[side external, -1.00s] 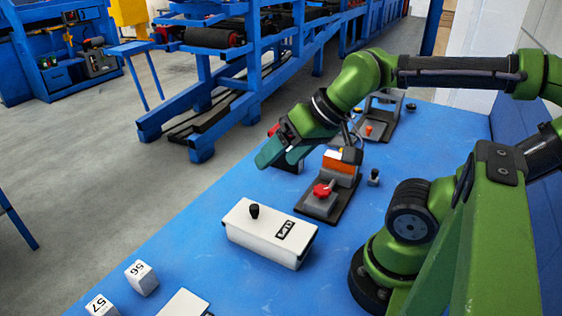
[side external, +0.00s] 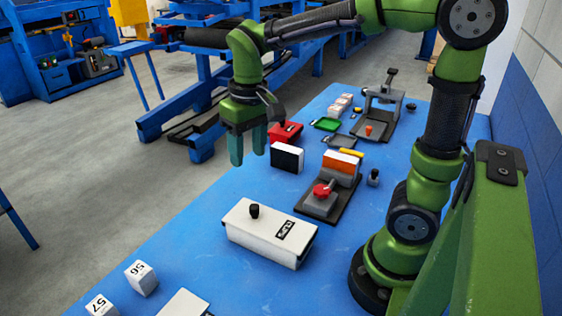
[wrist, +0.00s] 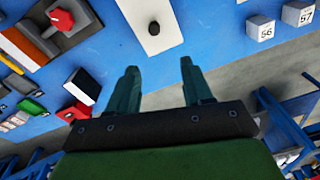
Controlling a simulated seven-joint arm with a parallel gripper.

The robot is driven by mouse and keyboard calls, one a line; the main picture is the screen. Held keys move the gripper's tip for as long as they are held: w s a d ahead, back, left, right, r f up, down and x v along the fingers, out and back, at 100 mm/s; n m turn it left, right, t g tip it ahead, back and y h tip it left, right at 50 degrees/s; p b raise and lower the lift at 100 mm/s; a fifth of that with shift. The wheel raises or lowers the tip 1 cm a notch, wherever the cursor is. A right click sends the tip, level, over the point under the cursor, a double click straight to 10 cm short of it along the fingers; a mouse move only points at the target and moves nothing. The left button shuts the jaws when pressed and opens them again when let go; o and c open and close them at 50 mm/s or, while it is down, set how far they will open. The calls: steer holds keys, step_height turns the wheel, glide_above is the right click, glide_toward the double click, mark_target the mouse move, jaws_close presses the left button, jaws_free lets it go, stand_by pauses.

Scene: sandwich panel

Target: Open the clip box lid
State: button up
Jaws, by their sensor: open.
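The white box (side external: 262,240), which I take to be the clip box, stands on the blue table. It has a black knob (side external: 254,211) on its flat lid and a dark label on top, too small to read surely; the lid looks closed. In the wrist view the box (wrist: 135,12) is at the top centre, with its knob (wrist: 154,28) beyond the fingertips. My gripper (side external: 248,158) points down, open and empty, above and behind the box in the side view, touching nothing. Its two teal fingers (wrist: 160,66) are apart in the wrist view.
Behind the box are a fixture with a red knob (side external: 323,190), a black-and-white block (side external: 287,158) and a red box (side external: 285,133). Numbered white cubes (side external: 141,277) stand at front left.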

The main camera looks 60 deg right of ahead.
mark_target(253, 206)
steer(key=shift+g, duration=0.4)
steer(key=f, duration=1.5)
steer(key=shift+s+d+f, duration=0.1)
steer(key=shift+d+f, duration=0.1)
steer(key=shift+f, duration=0.2)
jaws_close()
